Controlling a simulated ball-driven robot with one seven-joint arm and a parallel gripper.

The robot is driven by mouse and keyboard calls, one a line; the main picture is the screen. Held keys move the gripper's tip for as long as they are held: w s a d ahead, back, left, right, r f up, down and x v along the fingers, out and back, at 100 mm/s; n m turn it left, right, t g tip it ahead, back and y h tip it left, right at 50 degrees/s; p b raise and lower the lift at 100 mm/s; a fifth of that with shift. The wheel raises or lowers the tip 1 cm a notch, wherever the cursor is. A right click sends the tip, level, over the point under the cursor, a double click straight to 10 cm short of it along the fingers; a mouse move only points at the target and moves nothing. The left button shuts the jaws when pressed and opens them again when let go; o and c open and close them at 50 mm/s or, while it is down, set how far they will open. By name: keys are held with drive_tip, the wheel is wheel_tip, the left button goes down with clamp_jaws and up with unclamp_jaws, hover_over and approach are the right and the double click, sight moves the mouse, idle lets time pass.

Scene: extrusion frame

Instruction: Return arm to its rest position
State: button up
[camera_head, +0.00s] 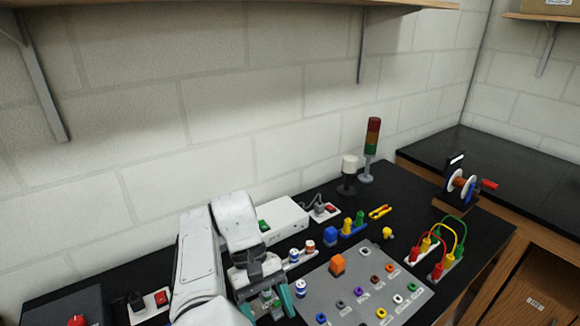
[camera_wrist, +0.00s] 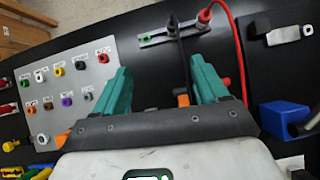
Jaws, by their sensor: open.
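My arm (camera_head: 200,255) reaches in from the bottom left in the head view, bent over the black bench. My gripper (camera_head: 270,305) points down at the left edge of the grey socket panel (camera_head: 345,300). In the wrist view my gripper (camera_wrist: 163,85) shows two teal fingers spread wide apart. No object is clasped between the fingers. Behind them in that view lies a metal strip (camera_wrist: 185,35) with black and red plugs and leads. Part of the bench under the gripper is hidden by the fingers and the gripper body.
A wooden shelf (camera_head: 200,8) hangs above. A blue block (camera_wrist: 285,118) is near the fingers.

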drive_tip(key=d+f+m, duration=0.2)
drive_tip(key=d+f, duration=0.1)
drive_tip(key=d, duration=0.5)
drive_tip(key=d+f+m+t, duration=0.1)
drive_tip(key=d+f+m, duration=0.1)
drive_tip(key=d, duration=0.6)
drive_tip(key=d+f+m, duration=0.2)
drive_tip(key=d+f, duration=0.2)
drive_tip(key=d, duration=0.4)
drive_tip(key=shift+w+d+y, duration=0.1)
drive_tip(key=shift+d+y, duration=0.1)
drive_tip(key=shift+y, duration=0.1)
drive_tip(key=s+d+f+m+t+h, duration=0.1)
drive_tip(key=s+d+t, duration=0.2)
drive_tip(key=d, duration=0.5)
drive_tip(key=s+d+f+m+t, duration=0.1)
drive_tip(key=s+d+m+t, duration=0.15)
drive_tip(key=d, duration=0.55)
drive_tip(key=s+a+r+n+t+y, duration=0.3)
drive_tip(key=s+a+n+t+y, duration=0.15)
drive_tip(key=s+a, duration=0.8)
drive_tip(key=s+d+f+m+g+b, duration=0.1)
drive_tip(key=s+f+g+b, duration=0.1)
drive_tip(key=s+f, duration=0.3)
drive_tip(key=s+d+f+g+b, duration=0.2)
drive_tip(key=s+f+b, duration=0.1)
drive_tip(key=s+f, duration=0.3)
drive_tip(key=shift+s+d+f+m, duration=0.2)
drive_tip(key=shift+s+f+m, duration=0.05)
drive_tip(key=shift+m, duration=0.15)
